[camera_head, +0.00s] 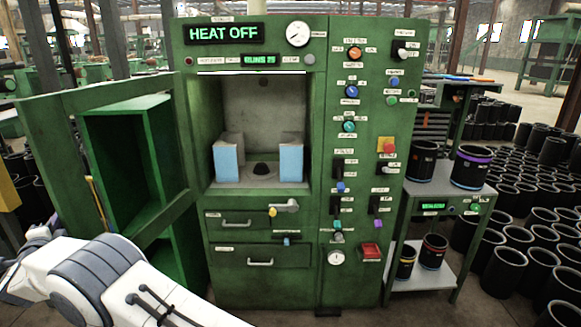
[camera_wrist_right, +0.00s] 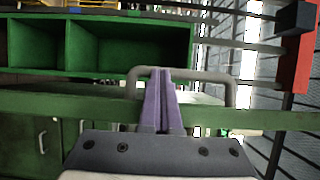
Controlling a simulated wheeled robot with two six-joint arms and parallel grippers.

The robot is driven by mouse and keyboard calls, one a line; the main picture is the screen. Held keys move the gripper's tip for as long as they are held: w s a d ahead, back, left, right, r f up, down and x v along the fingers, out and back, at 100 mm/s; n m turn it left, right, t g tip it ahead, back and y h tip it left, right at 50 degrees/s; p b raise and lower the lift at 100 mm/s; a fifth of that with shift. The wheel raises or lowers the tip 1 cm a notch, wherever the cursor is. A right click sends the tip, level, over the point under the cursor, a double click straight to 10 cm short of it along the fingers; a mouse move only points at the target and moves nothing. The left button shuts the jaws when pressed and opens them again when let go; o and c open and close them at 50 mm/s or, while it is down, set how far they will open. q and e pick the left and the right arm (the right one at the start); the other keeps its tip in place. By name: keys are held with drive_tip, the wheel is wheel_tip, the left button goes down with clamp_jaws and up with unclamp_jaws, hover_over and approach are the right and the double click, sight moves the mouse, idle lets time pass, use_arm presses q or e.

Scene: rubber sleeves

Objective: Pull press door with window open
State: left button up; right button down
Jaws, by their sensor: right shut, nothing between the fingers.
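The green press (camera_head: 262,285) stands in the middle of the head view with its chamber uncovered. Its door with a window (camera_head: 50,150) is swung out to the left, and I look through its frame. My right gripper (camera_wrist_right: 162,75) has purple fingers, shut together with nothing between them. In the right wrist view they overlap a grey bar handle (camera_wrist_right: 231,88) on a green rail (camera_wrist_right: 260,119); I cannot tell whether they touch it. In the head view my white arm crosses the lower left, and its fingertips cannot be made out. My left gripper is not in view.
Two light-blue blocks (camera_head: 291,160) (camera_head: 227,160) stand in the chamber, with drawers below. A control panel (camera_head: 365,180) is on the right. A side stand (camera_head: 440,187) holds black sleeves, and many more sleeves (camera_head: 505,265) cover the right floor. Green compartments (camera_wrist_right: 130,47) fill the wrist view's upper left.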

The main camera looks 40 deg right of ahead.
drive_tip(key=shift+w+d+r, duration=0.1)
drive_tip(key=shift+d, duration=0.25)
drive_tip(key=b+v, duration=0.2)
drive_tip(key=v, duration=0.8)
drive_tip(key=shift+s+a+b, duration=0.3)
drive_tip(key=shift+a, duration=0.05)
drive_tip(key=p+x, duration=0.2)
drive_tip(key=x, duration=0.8)
drive_tip(key=shift+w+d+p, duration=0.15)
drive_tip(key=shift+w+p, duration=0.2)
